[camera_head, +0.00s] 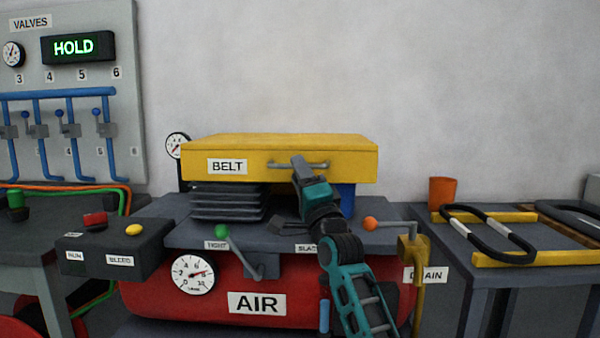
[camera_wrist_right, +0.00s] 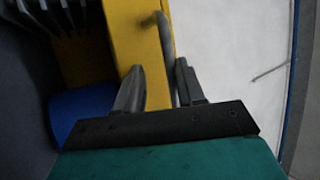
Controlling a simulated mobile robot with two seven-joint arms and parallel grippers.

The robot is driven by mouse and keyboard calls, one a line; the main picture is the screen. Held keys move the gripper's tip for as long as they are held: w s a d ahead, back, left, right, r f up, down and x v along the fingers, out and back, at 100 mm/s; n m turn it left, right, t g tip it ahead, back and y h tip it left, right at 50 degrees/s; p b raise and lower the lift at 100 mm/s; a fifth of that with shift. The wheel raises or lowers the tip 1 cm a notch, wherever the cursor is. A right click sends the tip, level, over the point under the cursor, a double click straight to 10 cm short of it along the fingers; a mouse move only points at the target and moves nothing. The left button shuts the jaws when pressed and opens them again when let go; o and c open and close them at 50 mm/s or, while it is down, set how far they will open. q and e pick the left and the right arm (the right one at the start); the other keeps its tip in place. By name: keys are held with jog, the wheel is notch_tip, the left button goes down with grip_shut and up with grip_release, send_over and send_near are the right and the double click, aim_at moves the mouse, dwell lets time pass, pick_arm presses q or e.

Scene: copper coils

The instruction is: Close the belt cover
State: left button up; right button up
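The belt cover (camera_head: 240,145) is a yellow box labelled BELT, raised above the machine top in the head view. A gap below its front shows dark fins (camera_head: 228,203) and a blue part (camera_head: 347,198). A grey bar handle (camera_head: 280,165) runs across its front. My right gripper (camera_head: 299,165) is at the handle's middle. In the right wrist view, the handle (camera_wrist_right: 163,38) passes between the two separated fingers (camera_wrist_right: 160,80), nearer the right finger. A gap shows on its left, so the gripper looks open around it. My left gripper is out of view.
Below are a red AIR tank (camera_head: 215,285), a green-knobbed lever (camera_head: 223,232) and an orange-knobbed lever (camera_head: 370,223). A button box (camera_head: 110,258) stands left. A right table holds an orange cup (camera_head: 442,191) and a black belt (camera_head: 470,230). A grey wall stands behind.

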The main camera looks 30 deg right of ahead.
pick_arm(q)
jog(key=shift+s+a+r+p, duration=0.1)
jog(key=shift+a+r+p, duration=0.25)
jog(key=shift+p, duration=0.6)
pick_arm(e)
jog(key=v, duration=1.3)
jog(key=shift+a+r, duration=0.1)
